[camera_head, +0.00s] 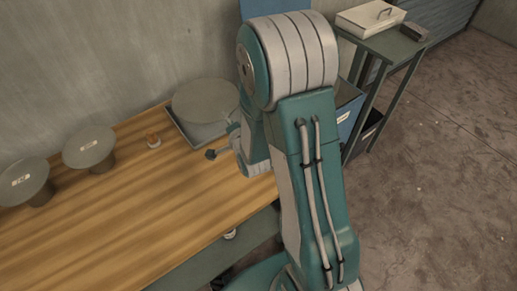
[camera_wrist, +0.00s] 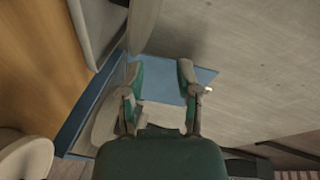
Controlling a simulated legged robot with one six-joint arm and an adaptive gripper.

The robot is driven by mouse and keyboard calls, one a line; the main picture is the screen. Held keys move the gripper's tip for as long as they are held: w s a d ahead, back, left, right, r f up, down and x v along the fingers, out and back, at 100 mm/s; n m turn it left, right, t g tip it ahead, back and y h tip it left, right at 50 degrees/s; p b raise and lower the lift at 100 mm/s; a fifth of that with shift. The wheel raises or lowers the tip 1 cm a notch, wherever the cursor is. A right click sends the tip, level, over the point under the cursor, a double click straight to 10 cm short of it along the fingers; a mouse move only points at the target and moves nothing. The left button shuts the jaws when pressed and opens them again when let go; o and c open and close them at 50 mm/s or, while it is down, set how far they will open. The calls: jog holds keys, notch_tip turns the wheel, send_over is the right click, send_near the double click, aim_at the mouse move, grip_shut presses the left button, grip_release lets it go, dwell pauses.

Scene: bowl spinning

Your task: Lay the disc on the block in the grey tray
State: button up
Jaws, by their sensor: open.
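A large round grey disc (camera_head: 205,99) lies flat at the grey tray (camera_head: 188,137) near the wall end of the wooden table. It covers most of the tray, and whatever is under it, including any block, is hidden. My gripper (camera_head: 222,148) is just in front of the tray's near side, low and apart from the disc, partly hidden by my arm. In the wrist view my gripper (camera_wrist: 161,72) has its two fingers spread with nothing between them. A pale curved edge at that view's upper left (camera_wrist: 95,30) may be the disc or the tray.
Two smaller grey discs on stands (camera_head: 90,147) (camera_head: 24,182) are at the left of the wooden table (camera_head: 130,215). A side stand (camera_head: 385,45) holds a pale box (camera_head: 370,17). The table's front is clear.

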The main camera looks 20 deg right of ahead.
notch_tip(320, 180, up, 7)
jog(key=s+n+g, duration=0.3)
jog(key=n, duration=0.1)
jog(key=s+a+r+n+g, duration=0.1)
jog(key=s+r+n+g, duration=0.2)
jog(key=s, duration=0.9)
jog(key=s+a+r+n+g, duration=0.1)
jog(key=s+r+n+g, duration=0.3)
jog(key=s+r+n, duration=0.3)
jog(key=s, duration=0.5)
jog(key=shift+a+r, duration=0.2)
jog(key=shift+r, duration=0.05)
